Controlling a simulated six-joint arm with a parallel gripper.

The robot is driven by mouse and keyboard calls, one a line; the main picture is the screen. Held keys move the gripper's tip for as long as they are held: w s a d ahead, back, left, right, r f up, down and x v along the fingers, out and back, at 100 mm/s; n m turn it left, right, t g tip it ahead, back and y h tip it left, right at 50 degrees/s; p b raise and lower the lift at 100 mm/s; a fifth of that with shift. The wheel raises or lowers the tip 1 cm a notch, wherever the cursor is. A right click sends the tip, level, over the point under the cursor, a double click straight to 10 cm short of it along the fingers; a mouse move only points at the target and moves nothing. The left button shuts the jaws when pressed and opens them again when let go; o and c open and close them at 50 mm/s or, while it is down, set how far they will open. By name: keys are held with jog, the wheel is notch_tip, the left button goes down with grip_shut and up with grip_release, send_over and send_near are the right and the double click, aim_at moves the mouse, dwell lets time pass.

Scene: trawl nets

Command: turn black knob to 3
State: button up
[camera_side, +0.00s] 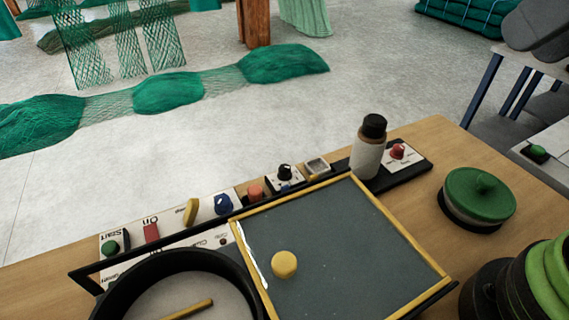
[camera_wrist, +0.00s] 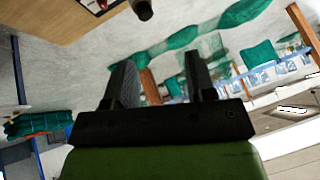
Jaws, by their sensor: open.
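The black knob (camera_side: 285,172) sits on a small white plate in the control strip, near the middle of the side view. Its pointer and the marks around it are too small to read. My gripper (camera_wrist: 162,76) shows in the wrist view with its two dark fingers apart and nothing between them. It points away from the controls, toward the floor and the nets. I cannot make out the gripper in the side view, and the knob does not show clearly in the wrist view.
A white bottle with a dark cap (camera_side: 369,150) stands right of the knob, before a red knob (camera_side: 397,151). A blue knob (camera_side: 223,204) and other controls lie left. A yellow-edged slate board (camera_side: 350,235) and a black pan (camera_side: 105,308) lie in front. A green-lidded tin (camera_side: 478,196) stands right.

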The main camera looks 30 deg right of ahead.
jog(key=w+a+n+g, duration=0.25)
jog(key=w+n, duration=0.25)
jog(key=w, duration=0.4)
jog(key=n+g+h, duration=0.2)
jog(key=n+g, duration=0.1)
jog(key=n, duration=0.8)
send_over(284, 167)
notch_tip(284, 167, down, 20)
jog(key=shift+g, duration=0.25)
notch_tip(284, 167, down, 10)
jog(key=shift+r, duration=0.1)
jog(key=c, duration=0.9)
jog(key=shift+c, duration=0.2)
